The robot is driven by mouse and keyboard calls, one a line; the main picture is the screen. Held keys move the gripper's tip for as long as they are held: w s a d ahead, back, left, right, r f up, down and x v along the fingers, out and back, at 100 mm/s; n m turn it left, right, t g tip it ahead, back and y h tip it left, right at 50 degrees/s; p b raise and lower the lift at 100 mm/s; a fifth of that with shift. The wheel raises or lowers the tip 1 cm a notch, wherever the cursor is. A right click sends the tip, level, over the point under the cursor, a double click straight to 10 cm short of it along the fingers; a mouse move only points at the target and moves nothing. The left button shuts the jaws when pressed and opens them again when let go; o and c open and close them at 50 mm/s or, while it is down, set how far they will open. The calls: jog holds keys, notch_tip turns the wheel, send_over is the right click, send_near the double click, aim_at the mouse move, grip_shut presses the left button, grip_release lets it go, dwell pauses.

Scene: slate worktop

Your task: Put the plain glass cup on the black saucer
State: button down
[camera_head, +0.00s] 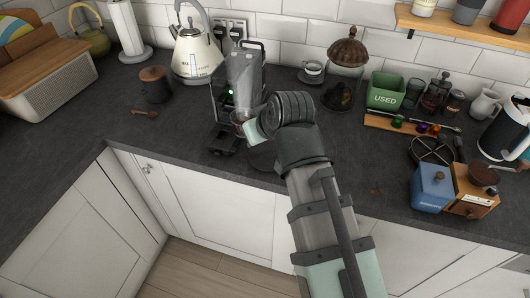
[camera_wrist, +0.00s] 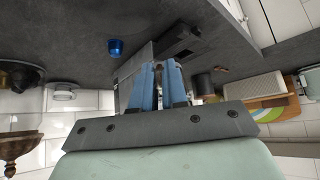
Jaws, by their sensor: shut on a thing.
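My gripper (camera_head: 243,122) is at the front of the coffee machine, and its blue fingers (camera_wrist: 160,68) are close together in the wrist view. What looks like the plain glass cup (camera_head: 239,116), with something brown in it, shows at the fingertips. The gripper is shut on it, though the fingers and arm hide much of it. A dark round shape (camera_head: 260,157) on the worktop, partly behind my arm, looks like the black saucer. It blends with the slate, so I cannot be sure.
The coffee machine (camera_head: 245,72) stands close around the gripper. A kettle (camera_head: 194,55) and brown jar (camera_head: 155,84) are to its left. A white cup (camera_head: 313,69) and dark domed item (camera_head: 338,96) are behind to the right. A blue capsule (camera_wrist: 115,46) lies on the worktop.

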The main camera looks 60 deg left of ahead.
jog(key=w+d+m+t, duration=0.1)
jog(key=w+m, duration=0.1)
jog(key=w, duration=1.2)
jog(key=s+d+r+n+g+h, duration=0.1)
jog(key=s+r+n+g+h, duration=0.1)
jog(key=s+n+g, duration=0.6)
jog(key=shift+w+f+n+t, duration=0.35)
jog(key=shift+w+f, duration=0.15)
jog(key=shift+f, duration=1.2)
jog(key=shift+w+f+n+t, duration=0.3)
jog(key=shift+w+f, duration=0.2)
jog(key=shift+f, duration=1.25)
jog(key=shift+w+f+n+t, duration=0.35)
jog(key=shift+w+f, duration=0.15)
jog(key=shift+f, duration=1.2)
jog(key=shift+f, duration=0.1)
jog(key=c, duration=1.2)
grip_release()
jog(key=shift+o, duration=0.2)
jog(key=v, duration=1.2)
